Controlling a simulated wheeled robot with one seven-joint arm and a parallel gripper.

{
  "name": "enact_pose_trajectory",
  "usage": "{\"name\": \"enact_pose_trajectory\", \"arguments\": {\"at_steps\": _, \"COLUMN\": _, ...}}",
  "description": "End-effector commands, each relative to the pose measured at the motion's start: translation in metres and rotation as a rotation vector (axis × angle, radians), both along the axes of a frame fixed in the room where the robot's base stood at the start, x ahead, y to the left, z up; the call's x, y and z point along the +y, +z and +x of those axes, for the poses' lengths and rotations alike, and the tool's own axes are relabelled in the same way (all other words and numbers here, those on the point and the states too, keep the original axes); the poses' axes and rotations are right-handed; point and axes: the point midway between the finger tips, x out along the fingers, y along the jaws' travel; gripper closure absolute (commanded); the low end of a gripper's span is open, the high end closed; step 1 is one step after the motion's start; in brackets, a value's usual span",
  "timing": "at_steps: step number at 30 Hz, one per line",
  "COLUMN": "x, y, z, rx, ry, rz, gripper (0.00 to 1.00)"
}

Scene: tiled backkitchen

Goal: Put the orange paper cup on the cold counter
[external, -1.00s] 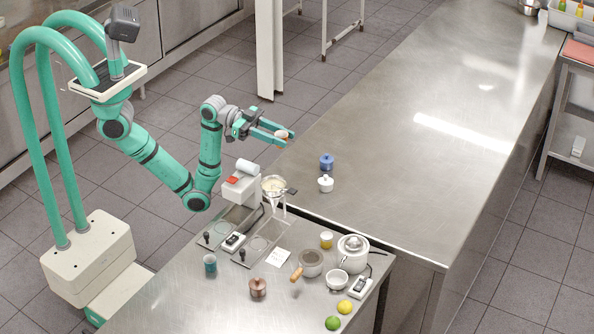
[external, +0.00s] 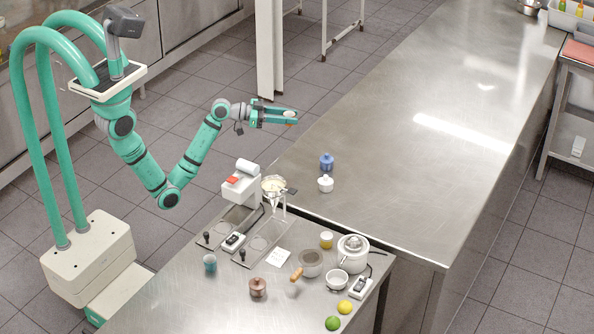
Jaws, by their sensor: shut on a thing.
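My gripper (external: 293,118) is shut on a small cup, held in the air near the left edge of the long steel counter (external: 400,170).
The long counter's middle is clear.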

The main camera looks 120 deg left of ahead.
Motion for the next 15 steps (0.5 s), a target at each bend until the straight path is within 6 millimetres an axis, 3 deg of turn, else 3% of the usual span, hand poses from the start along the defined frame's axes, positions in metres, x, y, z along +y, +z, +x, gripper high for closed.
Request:
{"name": "enact_pose_trajectory", "arguments": {"at_steps": 7, "x": 0.011, "y": -0.009, "z": 0.002, "rx": 0.0, "ry": 0.008, "rz": -0.001, "gripper": 0.9}}
{"name": "enact_pose_trajectory", "arguments": {"at_steps": 15, "x": 0.053, "y": -0.032, "z": 0.035, "rx": 0.001, "ry": 0.008, "rz": 0.0, "gripper": 0.9}}
